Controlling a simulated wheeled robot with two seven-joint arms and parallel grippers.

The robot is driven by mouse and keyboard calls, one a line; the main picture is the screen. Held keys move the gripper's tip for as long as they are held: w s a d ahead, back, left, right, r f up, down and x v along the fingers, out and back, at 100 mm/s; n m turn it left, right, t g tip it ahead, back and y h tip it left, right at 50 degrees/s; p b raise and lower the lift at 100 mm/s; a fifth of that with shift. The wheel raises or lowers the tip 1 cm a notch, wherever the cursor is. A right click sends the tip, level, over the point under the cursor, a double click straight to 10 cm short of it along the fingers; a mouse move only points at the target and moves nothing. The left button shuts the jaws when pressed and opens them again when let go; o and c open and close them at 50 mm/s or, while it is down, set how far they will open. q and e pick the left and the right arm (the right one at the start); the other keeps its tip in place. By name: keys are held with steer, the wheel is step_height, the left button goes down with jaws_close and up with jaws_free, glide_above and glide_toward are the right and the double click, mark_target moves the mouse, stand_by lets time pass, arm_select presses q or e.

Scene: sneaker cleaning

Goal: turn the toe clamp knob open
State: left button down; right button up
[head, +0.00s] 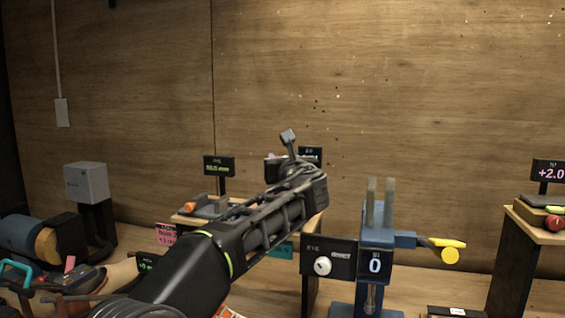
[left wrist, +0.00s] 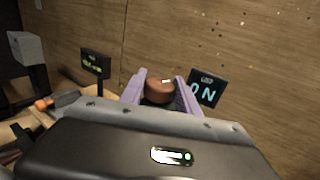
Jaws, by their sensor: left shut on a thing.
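My left arm reaches in from the lower left in the head view, and its gripper (head: 292,165) is at the middle, its fingertips largely hidden behind the wrist. In the left wrist view the purple fingers of my left gripper (left wrist: 160,92) are on both sides of a brown, round, knob-like thing (left wrist: 159,88) and shut on it. I cannot tell whether this is the toe clamp knob. A blue stand (head: 376,225) with two upright grey posts and a "0" display stands to the right of my gripper. My right gripper is not in view.
A black panel with a white dial (head: 322,266) and a yellow handle (head: 449,249) flank the blue stand. A grey box (head: 86,182) stands at left. The wooden wall is close behind.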

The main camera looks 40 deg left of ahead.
arm_select(q)
steer(key=n+g+y+p, duration=0.2)
steer(key=p, duration=0.1)
steer(key=shift+w+d+r+g, duration=0.1)
steer(key=shift+r+g, duration=0.15)
steer(key=shift+g, duration=0.15)
steer(key=shift+n+g+y+p, duration=0.4)
steer(key=shift+n+g+p, duration=0.2)
steer(key=shift+g, duration=0.1)
steer(key=shift+f+n+g+y, duration=0.2)
steer(key=shift+n+g+y, duration=0.1)
steer(key=shift+g, duration=0.1)
steer(key=c, duration=0.9)
jaws_free()
steer(key=shift+f, duration=0.1)
